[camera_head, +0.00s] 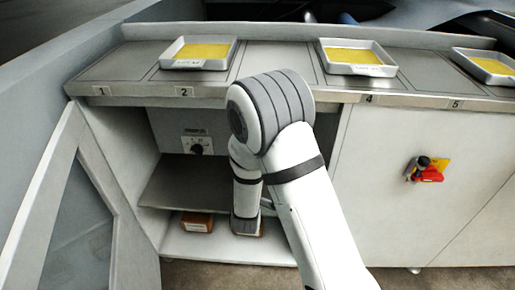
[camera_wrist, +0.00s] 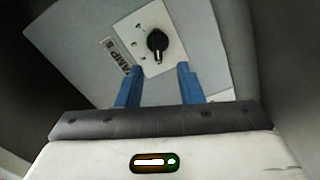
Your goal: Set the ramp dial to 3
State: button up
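The ramp dial (camera_wrist: 157,40) is a black round knob with a pale pointer mark. It sits on a white plate (camera_wrist: 150,62) with a partly readable "RAMP" label, and the pointer mark is toward the lower side in the wrist view. The scale numbers are too small to read. In the head view the dial (camera_head: 197,150) is on the back wall inside the open cabinet. My gripper (camera_wrist: 159,72) is open, its two blue fingers apart and empty, short of the knob. The head view does not clearly show its fingers.
The cabinet has a middle shelf (camera_head: 180,185) and a brown box (camera_head: 197,222) at the bottom. Its open door (camera_head: 75,200) stands at the left. Trays with yellow sheets (camera_head: 200,52) sit on the counter above. A red and yellow switch (camera_head: 430,172) is on the right panel.

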jog(key=w+b, duration=0.1)
jog(key=w, duration=0.6)
jog(key=shift+w+d, duration=0.25)
jog(key=shift+d, duration=0.05)
grip_shut()
